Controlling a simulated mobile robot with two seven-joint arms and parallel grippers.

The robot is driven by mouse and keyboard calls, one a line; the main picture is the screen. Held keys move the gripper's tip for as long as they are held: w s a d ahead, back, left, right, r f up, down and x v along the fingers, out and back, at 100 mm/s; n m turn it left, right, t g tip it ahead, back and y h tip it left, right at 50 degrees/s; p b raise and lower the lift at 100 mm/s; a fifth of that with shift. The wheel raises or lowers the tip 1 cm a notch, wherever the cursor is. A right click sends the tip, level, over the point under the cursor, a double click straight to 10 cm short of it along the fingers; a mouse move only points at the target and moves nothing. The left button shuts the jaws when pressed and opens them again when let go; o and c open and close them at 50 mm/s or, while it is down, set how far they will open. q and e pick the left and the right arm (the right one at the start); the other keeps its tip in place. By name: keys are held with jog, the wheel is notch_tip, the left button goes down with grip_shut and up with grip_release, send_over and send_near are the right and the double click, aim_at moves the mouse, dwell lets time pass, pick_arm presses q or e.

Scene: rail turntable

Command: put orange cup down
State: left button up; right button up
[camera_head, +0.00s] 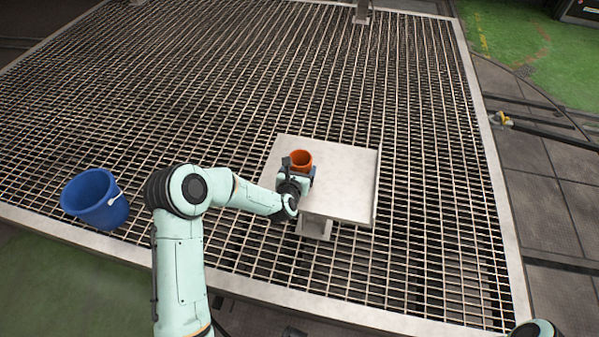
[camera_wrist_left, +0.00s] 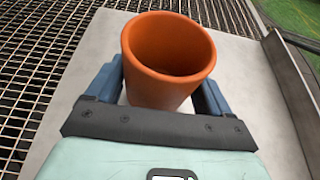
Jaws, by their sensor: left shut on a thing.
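The orange cup (camera_head: 301,158) is upright at the left part of a small pale square table (camera_head: 345,180). In the left wrist view the cup (camera_wrist_left: 165,62) stands between the two blue fingers of my left gripper (camera_wrist_left: 158,88), its open mouth facing up and empty. My left gripper (camera_head: 300,172) is shut on the cup. The pale table top (camera_wrist_left: 245,75) shows behind and beside the cup. I cannot tell whether the cup's base touches the table, as the gripper hides it. My right gripper is not in view.
A blue bucket (camera_head: 95,199) with a white handle stands on the metal grating (camera_head: 200,80) at the left. The table top is clear right of the cup. The table has a raised edge (camera_head: 375,188) on its right side. Yellow fittings (camera_head: 502,119) lie beyond the grating at the right.

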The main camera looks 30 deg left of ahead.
pick_arm(q)
jog(key=shift+f, duration=0.55)
jog(key=o, duration=0.8)
jog(key=shift+f, duration=0.2)
jog(key=o, duration=0.3)
jog(key=shift+r, duration=0.15)
jog(key=shift+s+r, duration=0.1)
jog(key=shift+r, duration=0.05)
jog(key=v, duration=1.1)
jog(key=shift+s+d, duration=0.2)
jog(key=shift+s, duration=0.2)
